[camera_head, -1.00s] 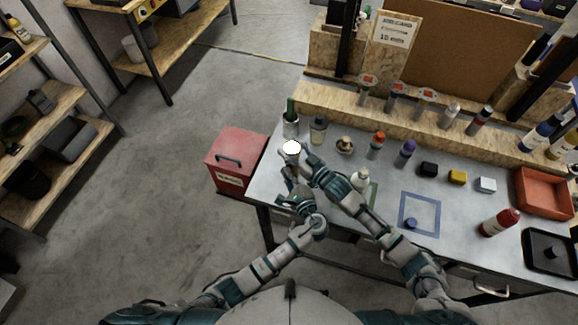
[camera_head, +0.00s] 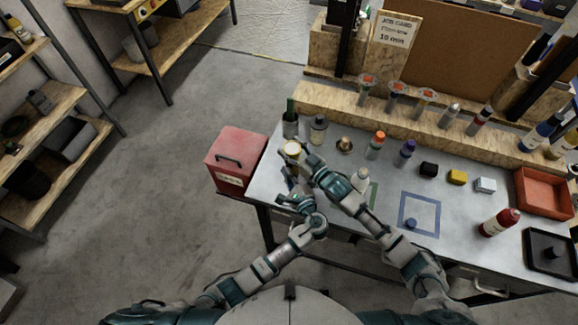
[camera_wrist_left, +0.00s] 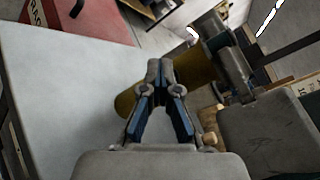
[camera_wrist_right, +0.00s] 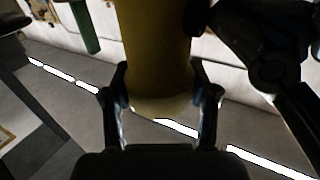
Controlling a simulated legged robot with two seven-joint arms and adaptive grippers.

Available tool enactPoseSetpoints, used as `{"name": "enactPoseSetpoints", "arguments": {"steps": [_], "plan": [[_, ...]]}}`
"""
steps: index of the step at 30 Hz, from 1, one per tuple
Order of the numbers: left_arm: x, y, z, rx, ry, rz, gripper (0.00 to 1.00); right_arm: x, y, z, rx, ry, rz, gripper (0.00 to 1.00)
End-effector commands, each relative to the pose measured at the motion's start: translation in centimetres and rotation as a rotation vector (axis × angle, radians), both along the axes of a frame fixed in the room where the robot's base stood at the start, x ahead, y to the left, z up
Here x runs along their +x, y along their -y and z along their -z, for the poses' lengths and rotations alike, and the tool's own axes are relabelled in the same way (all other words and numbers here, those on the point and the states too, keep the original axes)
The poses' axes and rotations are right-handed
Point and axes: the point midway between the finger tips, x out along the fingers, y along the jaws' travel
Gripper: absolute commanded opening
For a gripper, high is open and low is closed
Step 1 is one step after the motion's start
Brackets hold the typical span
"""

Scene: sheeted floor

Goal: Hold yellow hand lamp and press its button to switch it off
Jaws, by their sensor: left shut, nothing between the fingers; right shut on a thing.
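The yellow hand lamp (camera_head: 293,148) is held above the left end of the workbench, its round lens facing up and looking dull cream. My right gripper (camera_head: 297,158) is shut around the lamp body. In the right wrist view the yellow body (camera_wrist_right: 155,50) sits between its two fingers (camera_wrist_right: 162,100). My left gripper (camera_head: 286,197) is below the lamp, shut and empty. In the left wrist view its closed fingertips (camera_wrist_left: 160,65) are in front of the yellow body (camera_wrist_left: 190,75); I cannot tell whether they touch. The button is hidden.
The workbench (camera_head: 268,187) carries bottles along its back and small blocks (camera_head: 457,177). A red box (camera_head: 235,160) stands left of the bench. Floor at left is clear.

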Motion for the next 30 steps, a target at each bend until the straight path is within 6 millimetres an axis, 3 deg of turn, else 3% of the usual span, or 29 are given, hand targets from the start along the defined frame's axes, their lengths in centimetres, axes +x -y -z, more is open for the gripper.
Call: {"name": "enactPoseSetpoints", "arguments": {"steps": [7,19,30], "plan": [[-1.2,-0.4,0.0,0.0,-0.001,0.001,0.0,0.0,-0.1,-0.1,0.001,0.001,-0.001,0.18],[-1.7,-0.6,0.0,0.0,-0.001,0.001,0.0,0.0,0.0,-0.1,0.001,0.001,0.0,0.18],[-5.1,-1.8,0.1,0.001,-0.001,0.001,0.0,0.0,0.0,0.0,0.001,0.001,0.0,0.18]]}}
